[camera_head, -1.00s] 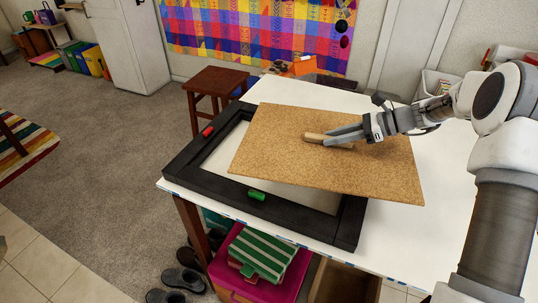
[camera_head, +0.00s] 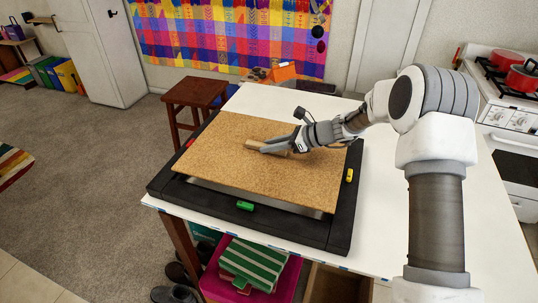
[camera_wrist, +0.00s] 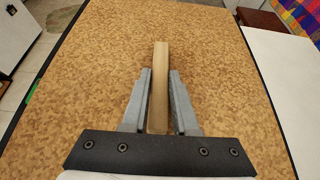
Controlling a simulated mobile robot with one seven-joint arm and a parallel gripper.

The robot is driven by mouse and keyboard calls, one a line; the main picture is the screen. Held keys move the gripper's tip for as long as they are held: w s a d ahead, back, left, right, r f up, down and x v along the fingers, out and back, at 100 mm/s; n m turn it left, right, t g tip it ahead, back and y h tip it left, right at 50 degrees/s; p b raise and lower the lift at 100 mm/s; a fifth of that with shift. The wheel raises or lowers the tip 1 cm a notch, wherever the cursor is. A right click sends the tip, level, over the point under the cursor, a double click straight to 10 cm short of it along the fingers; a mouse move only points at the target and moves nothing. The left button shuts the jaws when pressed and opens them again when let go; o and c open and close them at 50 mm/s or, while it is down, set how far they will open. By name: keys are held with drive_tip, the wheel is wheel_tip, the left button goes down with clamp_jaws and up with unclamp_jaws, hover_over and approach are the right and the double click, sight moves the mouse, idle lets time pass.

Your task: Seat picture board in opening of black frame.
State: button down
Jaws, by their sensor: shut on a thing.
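The picture board (camera_head: 240,175) is a tan, cork-like panel with a wooden bar handle (camera_head: 262,148) on its upper face. My gripper (camera_head: 275,149) is shut on this handle; the wrist view shows the handle (camera_wrist: 160,80) between both fingers. The board is over the black frame (camera_head: 165,180) on the white table and covers most of its opening. A pale strip of the opening (camera_head: 262,200) shows below the board's near edge, so the board looks raised there. The board's far edge overlaps the frame's far side. Whether it touches the frame there I cannot tell.
A green clip (camera_head: 245,206) sits on the frame's near side, a yellow one (camera_head: 349,175) on its right side, and a red one (camera_head: 190,143) at the left. The white table (camera_head: 420,220) is bare to the right. A brown stool (camera_head: 194,95) stands behind.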

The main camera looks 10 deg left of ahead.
sight(269, 153)
drive_tip(key=shift+a+f, duration=0.25)
drive_tip(key=shift+a, duration=0.05)
drive_tip(key=shift+f, duration=1.8)
drive_tip(key=shift+f, duration=0.1)
drive_tip(key=c, duration=0.7)
unclamp_jaws()
